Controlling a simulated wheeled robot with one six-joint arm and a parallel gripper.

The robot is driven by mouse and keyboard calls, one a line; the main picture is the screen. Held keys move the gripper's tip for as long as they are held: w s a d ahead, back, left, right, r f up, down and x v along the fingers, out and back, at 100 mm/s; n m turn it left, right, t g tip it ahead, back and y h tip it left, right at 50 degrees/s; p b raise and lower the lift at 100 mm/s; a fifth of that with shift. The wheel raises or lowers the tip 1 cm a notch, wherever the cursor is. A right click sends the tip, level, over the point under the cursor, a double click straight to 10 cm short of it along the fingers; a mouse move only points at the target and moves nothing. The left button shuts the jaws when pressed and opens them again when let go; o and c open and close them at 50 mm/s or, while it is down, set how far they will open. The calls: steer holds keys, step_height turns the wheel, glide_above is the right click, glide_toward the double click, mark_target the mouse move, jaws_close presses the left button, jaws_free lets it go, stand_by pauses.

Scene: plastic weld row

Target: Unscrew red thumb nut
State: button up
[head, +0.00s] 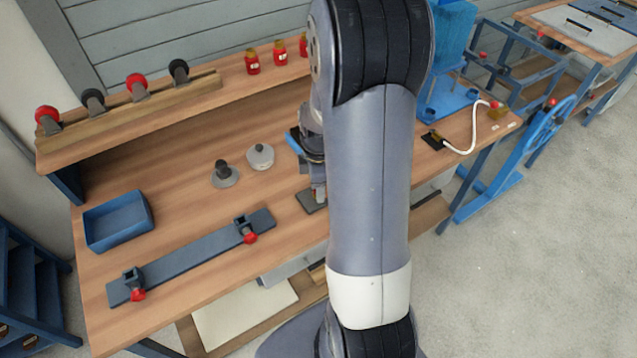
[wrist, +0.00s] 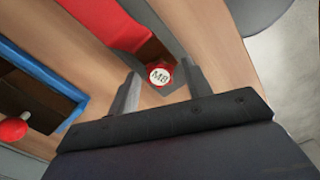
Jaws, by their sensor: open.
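In the wrist view a small round red nut with a pale top marked "M8" (wrist: 160,76) sits on a grey plate (wrist: 176,48). My gripper (wrist: 160,70) is open, with one finger on each side of the nut. Small gaps seem to show between the fingers and the nut; I cannot tell if either touches. In the head view my arm hides the nut and most of my gripper (head: 317,190), which is low over a dark plate (head: 308,203) on the bench.
A red part (wrist: 112,18) lies close beside the nut. A blue tray (head: 97,240) and a dark bar (head: 190,262) with two red-knobbed clamps stand left on the wooden bench. Two grey knobbed pieces (head: 260,157) stand near my gripper. Bench room between them is clear.

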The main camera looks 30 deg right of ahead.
steer(key=m, duration=0.8)
steer(key=shift+m, duration=0.4)
steer(key=m, duration=0.7)
steer(key=shift+m, duration=0.4)
steer(key=shift+c, duration=0.5)
